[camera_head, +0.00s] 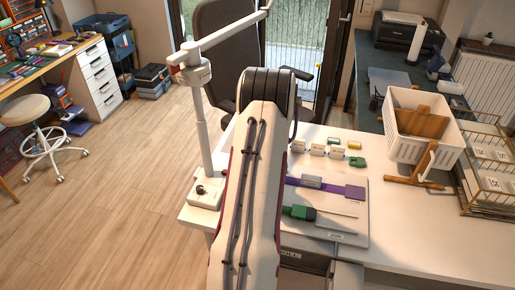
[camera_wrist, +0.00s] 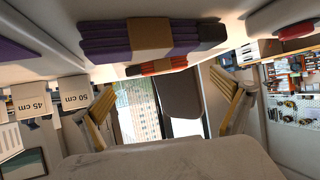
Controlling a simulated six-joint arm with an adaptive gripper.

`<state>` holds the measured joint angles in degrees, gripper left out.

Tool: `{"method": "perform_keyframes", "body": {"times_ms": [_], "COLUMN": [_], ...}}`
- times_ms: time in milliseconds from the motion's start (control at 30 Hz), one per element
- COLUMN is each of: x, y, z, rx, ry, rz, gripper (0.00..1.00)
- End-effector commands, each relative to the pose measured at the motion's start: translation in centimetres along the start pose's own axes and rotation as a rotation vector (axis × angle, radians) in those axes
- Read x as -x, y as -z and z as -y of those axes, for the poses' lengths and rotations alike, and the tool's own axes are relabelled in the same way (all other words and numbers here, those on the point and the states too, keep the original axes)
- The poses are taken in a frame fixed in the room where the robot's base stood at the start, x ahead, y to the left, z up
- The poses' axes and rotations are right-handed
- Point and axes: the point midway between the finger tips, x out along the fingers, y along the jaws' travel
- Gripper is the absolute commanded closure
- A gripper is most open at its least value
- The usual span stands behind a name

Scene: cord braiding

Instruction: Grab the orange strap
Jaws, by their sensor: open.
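In the wrist view, an orange-red folded strap (camera_wrist: 140,69) with a brown band lies near the top centre. A larger purple folded strap (camera_wrist: 105,39) with a brown band shows above it in the picture. My gripper (camera_wrist: 162,97) is open, with one yellowish-padded finger at the left and one at the right. The space between the fingers holds nothing, and the orange strap shows beyond it, apart from both fingers. In the head view my own arm hides the gripper, and I cannot make out the orange strap there.
Tags reading 45 cm (camera_wrist: 32,100) and 50 cm (camera_wrist: 75,98) show at the left. In the head view, a purple strap (camera_head: 330,189) and a green-handled tool (camera_head: 300,212) lie on a grey board. A white basket (camera_head: 408,110) and wire rack (camera_head: 487,150) stand right.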

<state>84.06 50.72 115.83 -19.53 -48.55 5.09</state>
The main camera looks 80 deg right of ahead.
Motion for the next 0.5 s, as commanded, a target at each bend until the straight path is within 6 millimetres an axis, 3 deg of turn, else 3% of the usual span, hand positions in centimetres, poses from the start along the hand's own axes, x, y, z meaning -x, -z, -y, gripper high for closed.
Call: {"method": "perform_keyframes", "body": {"times_ms": [500], "x": [-0.55], "y": [0.03], "z": [-0.04], "rx": [0.0], "ry": [0.0], "rz": [0.0], "gripper": [0.0]}}
